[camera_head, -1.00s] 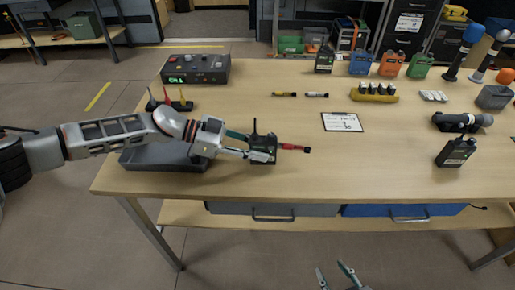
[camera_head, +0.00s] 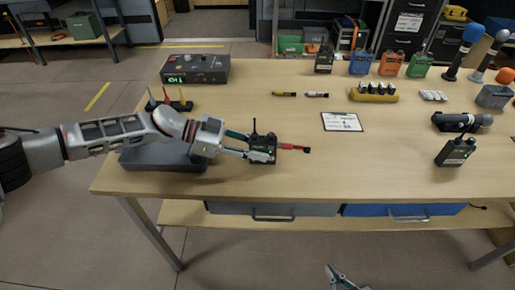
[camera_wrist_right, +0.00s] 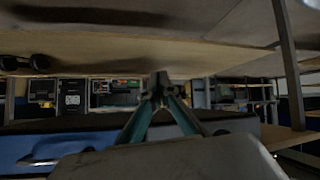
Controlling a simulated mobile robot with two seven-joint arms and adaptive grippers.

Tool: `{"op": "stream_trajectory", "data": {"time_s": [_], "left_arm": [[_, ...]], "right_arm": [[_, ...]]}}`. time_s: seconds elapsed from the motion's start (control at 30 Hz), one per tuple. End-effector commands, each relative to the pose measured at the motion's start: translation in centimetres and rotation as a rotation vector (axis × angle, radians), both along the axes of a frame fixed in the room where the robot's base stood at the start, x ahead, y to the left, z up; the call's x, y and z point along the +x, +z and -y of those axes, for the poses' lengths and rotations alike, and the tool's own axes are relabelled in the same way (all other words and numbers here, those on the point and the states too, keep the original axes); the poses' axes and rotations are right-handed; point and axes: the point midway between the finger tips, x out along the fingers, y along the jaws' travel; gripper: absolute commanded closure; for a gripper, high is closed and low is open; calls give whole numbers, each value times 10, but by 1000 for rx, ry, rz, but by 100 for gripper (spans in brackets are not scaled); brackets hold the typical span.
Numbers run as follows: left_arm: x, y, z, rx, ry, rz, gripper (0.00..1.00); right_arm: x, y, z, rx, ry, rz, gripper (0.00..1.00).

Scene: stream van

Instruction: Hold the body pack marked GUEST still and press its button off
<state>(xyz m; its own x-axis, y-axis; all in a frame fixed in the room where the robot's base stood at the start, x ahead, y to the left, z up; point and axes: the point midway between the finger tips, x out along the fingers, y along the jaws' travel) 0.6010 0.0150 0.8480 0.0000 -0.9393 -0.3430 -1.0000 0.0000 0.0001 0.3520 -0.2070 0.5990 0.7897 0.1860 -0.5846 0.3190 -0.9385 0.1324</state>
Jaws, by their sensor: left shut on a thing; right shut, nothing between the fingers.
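My left gripper (camera_head: 250,148) is shut on a black body pack (camera_head: 264,157) with a short antenna, at the front left of the table. A green light shows on its front; the label is too small to read. A red pen-like thing (camera_head: 293,148) lies just right of it. A second black body pack (camera_head: 455,153) stands at the front right with a green light; its label is unreadable here. My right gripper (camera_head: 334,270) is low in front of the table, shut and empty. Its fingertips (camera_wrist_right: 160,85) meet in the right wrist view.
A grey tray (camera_head: 160,157) is under my left arm. A third black pack (camera_head: 324,61) and coloured packs (camera_head: 391,65) stand at the back. A microphone (camera_head: 462,122) lies at the right. The front middle of the table is clear.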

Motion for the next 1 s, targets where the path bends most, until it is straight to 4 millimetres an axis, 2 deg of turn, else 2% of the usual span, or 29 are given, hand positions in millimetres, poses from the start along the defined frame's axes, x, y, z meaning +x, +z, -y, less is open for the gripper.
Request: {"op": "stream_trajectory", "data": {"time_s": [0.43,0.57,0.67,0.77,0.9,1.0], "left_arm": [[0,0,0,0,0,0,100],[0,0,0,0,0,0,100],[0,0,0,0,0,0,100],[0,1,0,-1,0,0,100],[0,1,0,-1,0,0,100],[0,1,0,-1,0,0,100]], "right_arm": [[4,2,0,1,0,8,100],[10,6,0,-2,5,20,100],[18,13,-8,-1,35,39,100],[34,30,-26,0,96,82,100],[60,66,-64,-7,241,171,100],[71,94,-93,-23,366,236,100]]}}
